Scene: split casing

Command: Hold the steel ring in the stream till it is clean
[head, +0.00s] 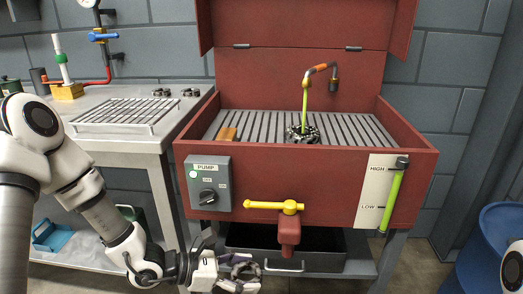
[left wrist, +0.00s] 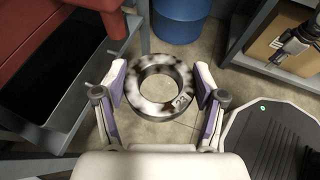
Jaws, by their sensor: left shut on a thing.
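The steel ring (left wrist: 143,98) is pale with dark brown smudges and a small marked label on its near side. My left gripper (left wrist: 160,84) is shut on it, with one purple-backed pad on each side. In the head view the left gripper (head: 238,271) is low, in front of the red wash basin (head: 335,190) and outside it. My right gripper (left wrist: 291,45) seems to show at the upper right of the wrist view.
The basin front carries a pump switch (head: 209,184), a yellow-handled valve (head: 275,205) and a level gauge (head: 381,195). A dark drawer (head: 325,250) is below. A steel side table (head: 128,115) stands left, a blue barrel (head: 487,240) right.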

